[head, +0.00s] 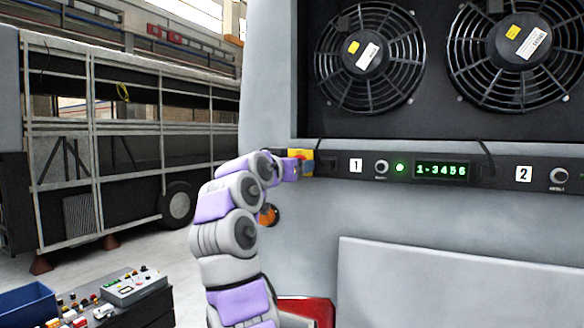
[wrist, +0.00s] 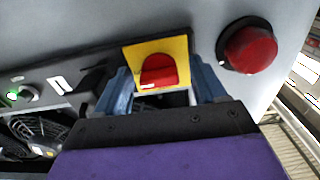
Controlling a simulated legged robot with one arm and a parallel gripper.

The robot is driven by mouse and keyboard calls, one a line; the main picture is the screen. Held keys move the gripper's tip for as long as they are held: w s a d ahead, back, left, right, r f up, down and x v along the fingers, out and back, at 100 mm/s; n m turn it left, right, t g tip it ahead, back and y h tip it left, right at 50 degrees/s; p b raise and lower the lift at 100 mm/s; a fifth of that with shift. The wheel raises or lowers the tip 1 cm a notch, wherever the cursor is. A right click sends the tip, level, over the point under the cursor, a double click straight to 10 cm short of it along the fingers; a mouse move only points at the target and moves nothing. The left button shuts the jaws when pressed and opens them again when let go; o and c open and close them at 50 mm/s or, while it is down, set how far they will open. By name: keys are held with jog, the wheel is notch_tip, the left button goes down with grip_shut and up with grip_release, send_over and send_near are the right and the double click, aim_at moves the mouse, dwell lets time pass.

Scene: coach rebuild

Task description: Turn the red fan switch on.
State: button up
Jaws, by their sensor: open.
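The red fan switch (wrist: 158,70) is a red knob on a yellow square plate (wrist: 181,50), seen in the wrist view with a pale mark on its lower edge. In the head view the yellow plate (head: 303,154) shows at the left end of the dark control strip, partly hidden by my arm's end. My gripper (wrist: 160,90) is open, its two blue fingers on either side of the switch. I cannot tell whether they touch it. In the head view my gripper (head: 294,165) is at the plate, mostly hidden by my wrist.
A round red knob (wrist: 250,48) is beside the plate in the wrist view. The strip carries a green lamp (head: 400,168) and a lit display (head: 442,170). Two caged fans, left (head: 369,92) and right (head: 505,85), are above. A cluttered bench (head: 118,310) stands at lower left.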

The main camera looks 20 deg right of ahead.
jog(key=b+v, duration=0.5)
jog(key=v, duration=1.2)
jog(key=shift+a+b, duration=0.25)
jog(key=shift+b, duration=0.1)
jog(key=shift+f, duration=0.1)
